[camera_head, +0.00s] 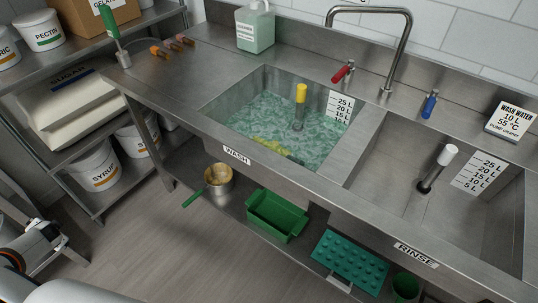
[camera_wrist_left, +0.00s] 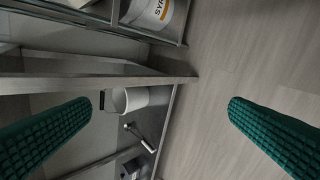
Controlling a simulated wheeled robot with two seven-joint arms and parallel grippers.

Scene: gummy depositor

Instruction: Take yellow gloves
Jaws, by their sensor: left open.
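A yellow shape (camera_head: 268,144) lies in the foamy green water of the wash basin (camera_head: 237,150), near its front wall. It is partly covered by the water, and I cannot tell for sure that it is gloves. No other glove-like thing shows. My left gripper (camera_wrist_left: 160,103) shows in the left wrist view as two green ridged fingers, wide apart with nothing between them. It faces the floor and low shelves, away from the basin. My right gripper is not in view.
A yellow-topped standpipe (camera_head: 300,95) stands in the wash basin; the rinse basin (camera_head: 400,178) looks empty. A tall faucet (camera_head: 408,40) rises behind. Below are a pot (camera_head: 218,188), a green bin (camera_head: 277,215) and a teal mould (camera_head: 350,262). A shelf rack with a syrup bucket (camera_head: 95,168) stands left.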

